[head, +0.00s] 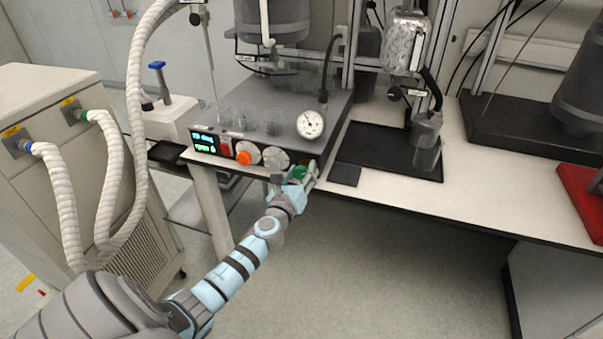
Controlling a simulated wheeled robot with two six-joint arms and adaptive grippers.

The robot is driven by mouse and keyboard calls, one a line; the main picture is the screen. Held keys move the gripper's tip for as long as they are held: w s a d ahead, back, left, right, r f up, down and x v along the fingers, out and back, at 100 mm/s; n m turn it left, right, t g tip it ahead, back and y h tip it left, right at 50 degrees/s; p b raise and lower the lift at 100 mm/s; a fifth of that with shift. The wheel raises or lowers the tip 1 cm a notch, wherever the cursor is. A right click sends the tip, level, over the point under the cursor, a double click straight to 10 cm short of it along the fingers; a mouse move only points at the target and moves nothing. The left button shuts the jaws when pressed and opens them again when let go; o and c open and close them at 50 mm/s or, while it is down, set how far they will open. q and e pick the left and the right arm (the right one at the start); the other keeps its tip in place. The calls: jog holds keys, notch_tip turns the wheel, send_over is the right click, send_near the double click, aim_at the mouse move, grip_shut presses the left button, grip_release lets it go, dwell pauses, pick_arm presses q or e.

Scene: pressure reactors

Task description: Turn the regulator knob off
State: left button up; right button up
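The reactor unit's front panel (232,151) has a lit display (204,142), a red switch (226,148), an orange knob (244,157) and a pale round dial or knob (275,158). I cannot tell for certain which is the regulator knob. A green part, possibly another knob, shows at the panel's right end, among the fingers of my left gripper (304,173). The gripper is at or touching that end; its fingers are small and partly hidden, so their opening is unclear. My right gripper is not seen.
A round pressure gauge (311,124) and glassware stand on the unit, just above my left gripper. A black tray (390,150) lies to the right on the white bench (480,183). A red item (578,203) sits at the far right. A hosed cabinet (45,125) stands left.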

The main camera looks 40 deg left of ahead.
pick_arm(q)
jog(key=c, duration=0.7)
jog(key=shift+o, duration=0.2)
